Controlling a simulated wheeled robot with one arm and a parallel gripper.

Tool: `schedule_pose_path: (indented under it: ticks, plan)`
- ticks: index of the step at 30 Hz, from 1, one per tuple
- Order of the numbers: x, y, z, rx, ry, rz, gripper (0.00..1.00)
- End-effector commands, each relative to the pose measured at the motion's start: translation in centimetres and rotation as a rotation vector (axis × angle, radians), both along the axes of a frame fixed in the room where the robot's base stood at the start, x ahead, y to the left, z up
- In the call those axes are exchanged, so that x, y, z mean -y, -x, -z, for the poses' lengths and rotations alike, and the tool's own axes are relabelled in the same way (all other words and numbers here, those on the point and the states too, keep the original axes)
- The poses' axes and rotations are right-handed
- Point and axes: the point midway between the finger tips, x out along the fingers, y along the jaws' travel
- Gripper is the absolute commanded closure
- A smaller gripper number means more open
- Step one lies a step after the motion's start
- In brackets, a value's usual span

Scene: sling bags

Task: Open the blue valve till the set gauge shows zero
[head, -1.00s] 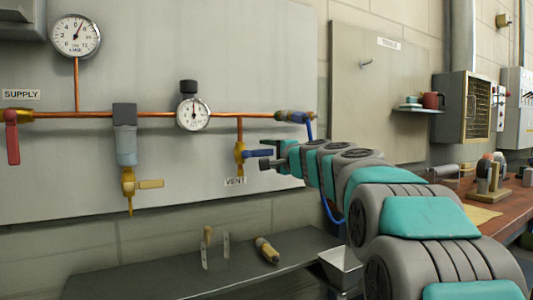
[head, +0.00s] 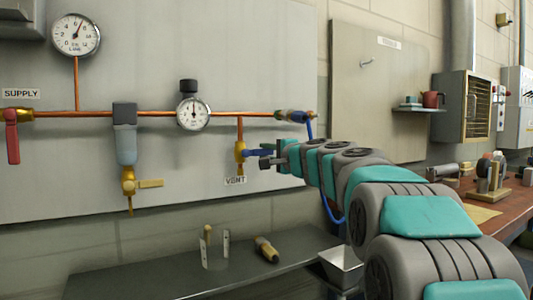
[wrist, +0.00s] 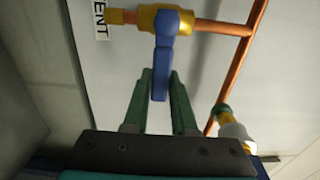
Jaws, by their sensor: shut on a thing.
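The blue valve (head: 258,153) is on the brass fitting below the copper pipe, above the VENT label. Its blue lever also shows in the wrist view (wrist: 162,55), reaching down from the brass body between my green fingers. My gripper (head: 268,157) is shut on this lever, and its fingers show on both sides of it in the wrist view (wrist: 160,90). The small round gauge (head: 193,113) on the pipe has its needle near straight up; its lettering is too small to read. The larger LINE gauge (head: 76,35) has its needle up and slightly right.
A red supply lever (head: 12,137) hangs at the left. A grey filter bowl (head: 126,145) with a yellow tap hangs below the pipe. Loose tools lie on the low shelf (head: 130,275).

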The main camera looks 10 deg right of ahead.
Motion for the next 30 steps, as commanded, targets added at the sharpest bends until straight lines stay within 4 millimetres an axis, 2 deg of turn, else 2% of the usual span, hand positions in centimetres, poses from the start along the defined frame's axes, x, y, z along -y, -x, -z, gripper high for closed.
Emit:
schedule_pose_path:
  ticks: [30]
  plan:
    - [-0.03, -0.02, -0.01, 0.007, 0.026, -0.001, 1.0]
